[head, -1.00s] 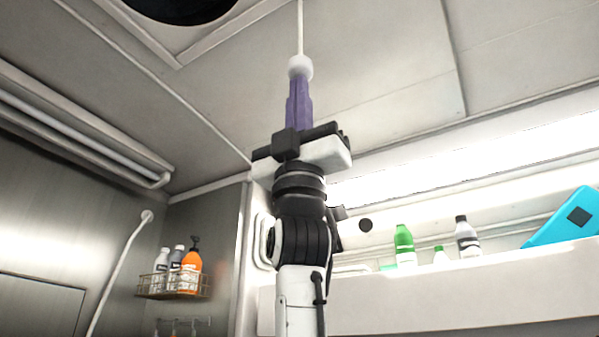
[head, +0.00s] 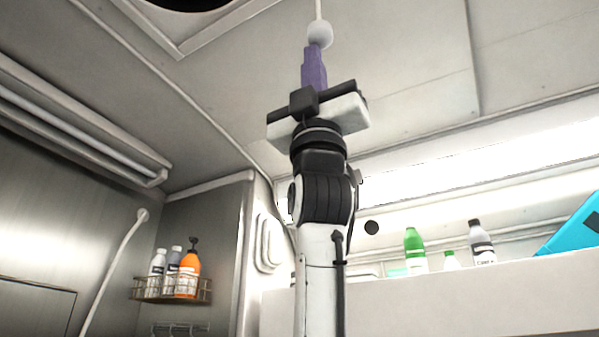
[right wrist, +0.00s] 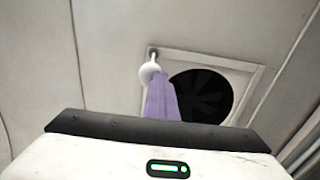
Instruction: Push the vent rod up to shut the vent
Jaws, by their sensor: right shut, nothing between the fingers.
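The vent rod (head: 318,10) is thin and white and hangs from the ceiling with a round white knob (head: 320,33) at its lower end. My right gripper (head: 314,50) points up with its purple fingers shut and empty. The fingertips are right under the knob and appear to touch it. In the right wrist view the knob (right wrist: 149,72) is at the tips of the purple fingers (right wrist: 161,98). The vent (right wrist: 200,93), a dark round fan opening in a square frame, is beside the rod there, partly hidden by the fingers. My left gripper is not in view.
A ledge (head: 430,290) at the right holds a green bottle (head: 415,250), other bottles and a blue object (head: 575,232). A wire basket (head: 165,293) with bottles hangs on the left wall. The air around the rod is clear.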

